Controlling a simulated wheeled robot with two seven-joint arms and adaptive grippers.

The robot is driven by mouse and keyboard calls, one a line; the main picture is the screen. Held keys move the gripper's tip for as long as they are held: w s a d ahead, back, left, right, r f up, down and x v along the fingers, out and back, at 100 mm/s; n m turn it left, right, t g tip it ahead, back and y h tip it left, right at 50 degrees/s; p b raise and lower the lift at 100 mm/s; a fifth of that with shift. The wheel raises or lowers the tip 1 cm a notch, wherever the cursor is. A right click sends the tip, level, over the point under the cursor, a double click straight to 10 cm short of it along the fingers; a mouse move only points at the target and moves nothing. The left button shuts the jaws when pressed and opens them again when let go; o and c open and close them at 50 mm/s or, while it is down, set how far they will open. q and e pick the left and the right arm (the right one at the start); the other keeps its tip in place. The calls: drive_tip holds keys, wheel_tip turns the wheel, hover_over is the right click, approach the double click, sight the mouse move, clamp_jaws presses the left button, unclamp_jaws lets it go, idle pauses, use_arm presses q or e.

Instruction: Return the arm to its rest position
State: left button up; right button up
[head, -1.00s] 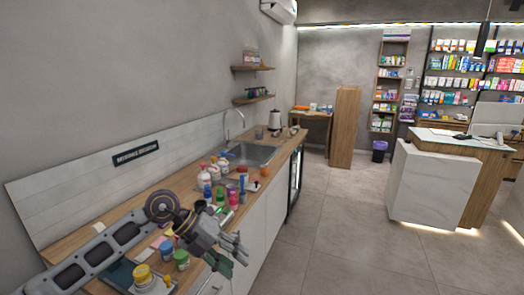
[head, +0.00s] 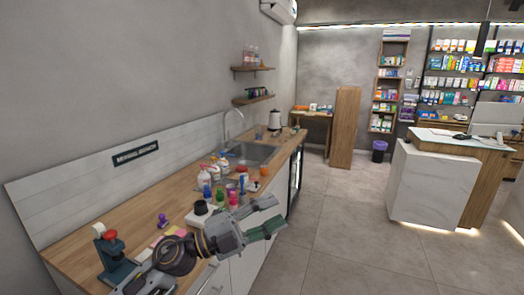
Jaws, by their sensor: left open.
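My left arm comes in from the bottom left of the head view, over the front edge of the wooden counter (head: 78,240). My left gripper (head: 280,215) is open and empty, with its fingers pointing right, out past the counter edge. It touches nothing that I can see. My right gripper is not in view. The arm hides part of the near counter top.
A dark green device with a red top (head: 112,250) stands at the near left of the counter. Several bottles (head: 205,185) stand before the sink (head: 250,153). A purple item (head: 162,219) lies nearer. The tiled floor (head: 340,230) at right is clear.

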use_arm(q)
drive_tip(key=w+a+f+n+t+y, duration=0.1)
drive_tip(key=w+a+n+t+y, duration=0.2)
drive_tip(key=a+n+t+y, duration=0.35)
drive_tip(key=w+a+f+n+t+y, duration=0.1)
drive_tip(key=w+a+n+t+y, duration=0.25)
drive_tip(key=n+t, duration=0.5)
drive_tip(key=s+a+f+n+g+y, duration=0.1)
drive_tip(key=a+f+n+g+y, duration=0.2)
drive_tip(key=a+f+n+y, duration=0.45)
drive_tip(key=s+a+f+n+g+y, duration=0.1)
drive_tip(key=a+f+n+g+y, duration=0.25)
drive_tip(key=f, duration=0.75)
drive_tip(key=s+a+f+n+g, duration=0.25)
drive_tip(key=s+f+g, duration=0.95)
drive_tip(key=s+f, duration=0.8)
drive_tip(key=s+a+f+m, duration=0.1)
drive_tip(key=s+f, duration=0.1)
drive_tip(key=f, duration=1.4)
drive_tip(key=s+f, duration=0.2)
drive_tip(key=f, duration=1.3)
drive_tip(key=s+a+f+g, duration=0.1)
drive_tip(key=s+a+f, duration=0.1)
drive_tip(key=s+f, duration=0.7)
drive_tip(key=s+a+f, duration=0.3)
drive_tip(key=s+f, duration=0.7)
drive_tip(key=s, duration=0.3)
drive_tip(key=shift+f+g, duration=0.15)
drive_tip(key=shift+g, duration=0.2)
